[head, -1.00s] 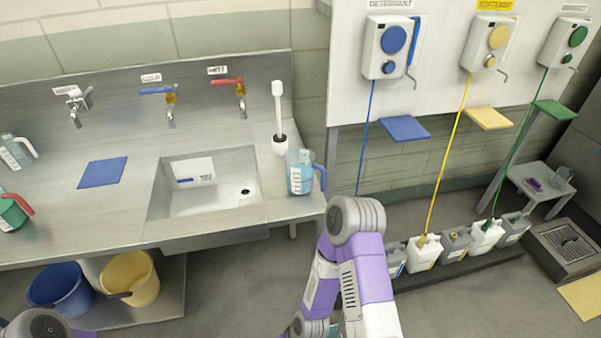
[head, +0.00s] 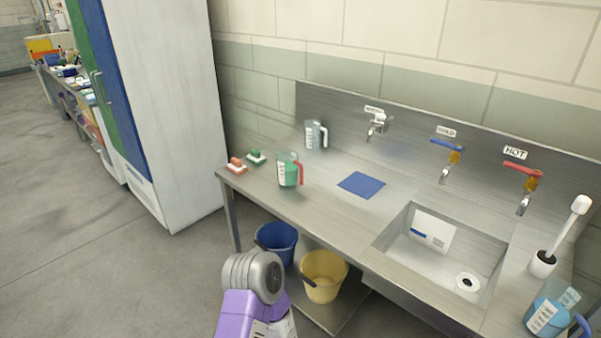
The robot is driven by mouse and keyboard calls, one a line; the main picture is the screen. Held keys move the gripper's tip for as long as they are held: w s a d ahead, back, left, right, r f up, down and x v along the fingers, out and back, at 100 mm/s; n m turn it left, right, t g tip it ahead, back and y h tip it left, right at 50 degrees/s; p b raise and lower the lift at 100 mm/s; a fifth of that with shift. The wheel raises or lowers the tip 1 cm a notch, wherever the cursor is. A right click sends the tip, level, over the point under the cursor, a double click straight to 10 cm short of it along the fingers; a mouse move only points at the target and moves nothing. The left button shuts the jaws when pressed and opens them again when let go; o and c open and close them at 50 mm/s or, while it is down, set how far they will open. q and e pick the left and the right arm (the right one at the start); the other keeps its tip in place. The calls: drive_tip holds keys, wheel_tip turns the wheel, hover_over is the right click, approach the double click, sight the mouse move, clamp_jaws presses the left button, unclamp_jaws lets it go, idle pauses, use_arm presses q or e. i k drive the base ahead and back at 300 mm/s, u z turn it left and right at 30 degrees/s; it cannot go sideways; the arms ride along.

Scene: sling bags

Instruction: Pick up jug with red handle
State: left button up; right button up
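The jug with the red handle (head: 288,170) stands upright near the left end of the steel counter. It is clear with green contents and a white label, and its red handle is on its right side. One purple and grey arm of mine reaches up from the bottom of the head view, below the counter's left part. Its gripper is out of the frame, and my other gripper is not in view either. Nothing holds the jug.
A white-handled jug (head: 315,135) stands behind it. Red and green brushes (head: 246,160) lie at the counter's left end. A blue cloth (head: 361,185), a sink (head: 440,254) and a blue-handled jug (head: 550,308) are to the right. Buckets (head: 323,275) sit below. Floor at left is clear.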

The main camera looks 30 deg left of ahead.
sight(287, 163)
drive_tip(key=u, duration=2.35)
drive_tip(key=i, duration=2.65)
drive_tip(key=z, duration=2.9)
